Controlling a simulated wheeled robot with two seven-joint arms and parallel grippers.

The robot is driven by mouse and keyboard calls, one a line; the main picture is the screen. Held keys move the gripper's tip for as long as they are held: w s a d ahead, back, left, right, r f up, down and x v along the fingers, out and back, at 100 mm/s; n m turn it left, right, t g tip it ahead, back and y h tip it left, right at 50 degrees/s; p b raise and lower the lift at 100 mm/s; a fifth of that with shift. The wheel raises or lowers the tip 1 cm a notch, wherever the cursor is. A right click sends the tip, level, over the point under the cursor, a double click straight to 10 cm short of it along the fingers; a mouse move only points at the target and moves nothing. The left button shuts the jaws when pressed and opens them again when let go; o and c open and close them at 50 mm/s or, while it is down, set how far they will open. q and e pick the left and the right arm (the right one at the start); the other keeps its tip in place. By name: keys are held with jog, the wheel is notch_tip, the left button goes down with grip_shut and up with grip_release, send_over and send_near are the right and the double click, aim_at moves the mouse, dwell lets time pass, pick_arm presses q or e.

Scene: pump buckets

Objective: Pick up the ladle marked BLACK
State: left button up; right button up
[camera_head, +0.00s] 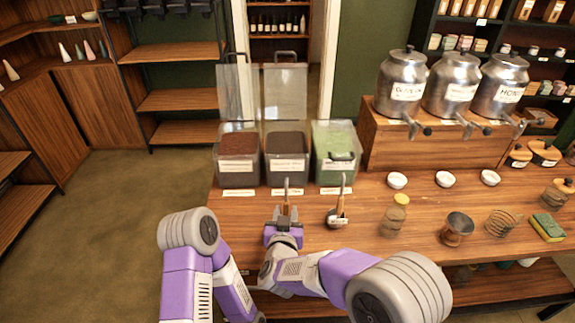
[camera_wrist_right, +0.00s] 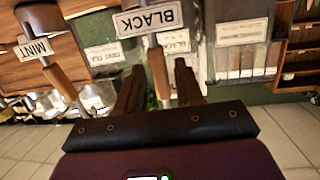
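The ladle marked BLACK (camera_wrist_right: 157,72) has a wooden handle and a white tag that appears upside down in the right wrist view. In the head view, this ladle (camera_head: 286,187) stands on the table in front of the middle bin, partly hidden by my right gripper (camera_head: 284,217). My right gripper's dark fingers (camera_wrist_right: 158,88) are open on both sides of the handle, with a narrow gap showing. My left arm shows at the lower left of the head view, but its gripper is not visible.
Another ladle (camera_head: 338,214), tagged MINT in the wrist view (camera_wrist_right: 62,82), stands close to the right. Clear bins with dark brown (camera_head: 239,178), darker (camera_head: 287,178) and green (camera_head: 333,178) contents stand behind.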

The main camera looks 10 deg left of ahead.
aim_at(286, 198)
grip_shut()
jog(key=shift+r+p, duration=2.15)
jog(key=shift+r, duration=0.45)
jog(key=shift+f, duration=0.1)
